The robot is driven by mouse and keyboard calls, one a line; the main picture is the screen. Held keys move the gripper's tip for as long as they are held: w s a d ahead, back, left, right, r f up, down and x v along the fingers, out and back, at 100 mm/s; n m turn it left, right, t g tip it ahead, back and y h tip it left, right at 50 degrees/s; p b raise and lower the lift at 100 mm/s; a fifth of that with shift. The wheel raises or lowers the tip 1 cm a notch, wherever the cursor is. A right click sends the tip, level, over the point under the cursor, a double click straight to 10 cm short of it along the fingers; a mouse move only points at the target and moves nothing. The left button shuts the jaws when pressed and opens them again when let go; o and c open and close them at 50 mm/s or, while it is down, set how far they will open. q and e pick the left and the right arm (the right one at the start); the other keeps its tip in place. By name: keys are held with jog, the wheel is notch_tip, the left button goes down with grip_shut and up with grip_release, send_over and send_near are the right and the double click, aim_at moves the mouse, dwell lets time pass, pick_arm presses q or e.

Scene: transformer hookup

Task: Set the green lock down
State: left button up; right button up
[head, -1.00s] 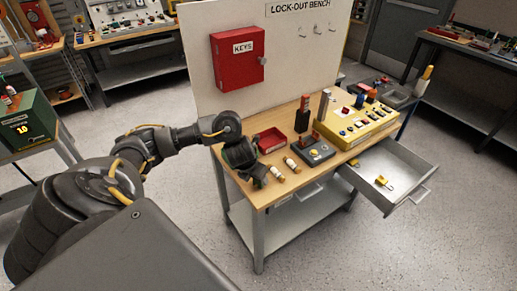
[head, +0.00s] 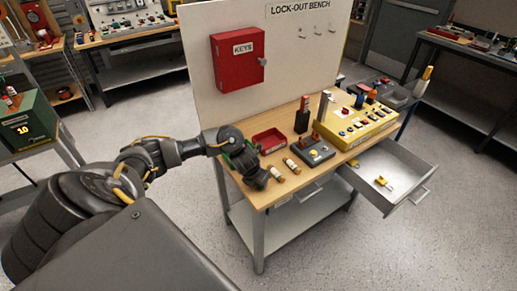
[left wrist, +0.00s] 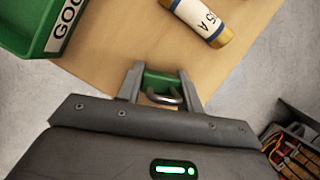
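In the left wrist view the green lock (left wrist: 160,82) sits between the two fingers of my left gripper (left wrist: 162,88), its metal shackle turned toward the camera. The fingers are against its sides. Behind it is the wooden bench top (left wrist: 110,65), near its edge; I cannot tell whether the lock touches it. In the head view my left gripper (head: 262,180) is over the left front corner of the bench (head: 262,200), and the lock is hidden by the hand. My right gripper is not in view.
A green tray marked GOOD (left wrist: 50,25) and a fuse (left wrist: 203,22) lie near the lock. A red tray (head: 270,139), a grey device with a yellow button (head: 313,151) and a yellow control panel (head: 357,122) stand on the bench. An open drawer (head: 405,172) juts out at right.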

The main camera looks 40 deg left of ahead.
pick_arm(q)
jog(key=c, duration=0.4)
jog(key=shift+r, duration=0.1)
jog(key=shift+r, duration=0.25)
notch_tip(320, 180, up, 2)
jog(key=shift+w+r+b, duration=0.1)
jog(key=shift+r+b, duration=0.05)
jog(key=shift+b, duration=0.25)
jog(key=s+d+r+p, duration=0.8)
jog(key=s+r+p, duration=0.1)
jog(key=s+r, duration=0.1)
jog(key=shift+s, duration=0.9)
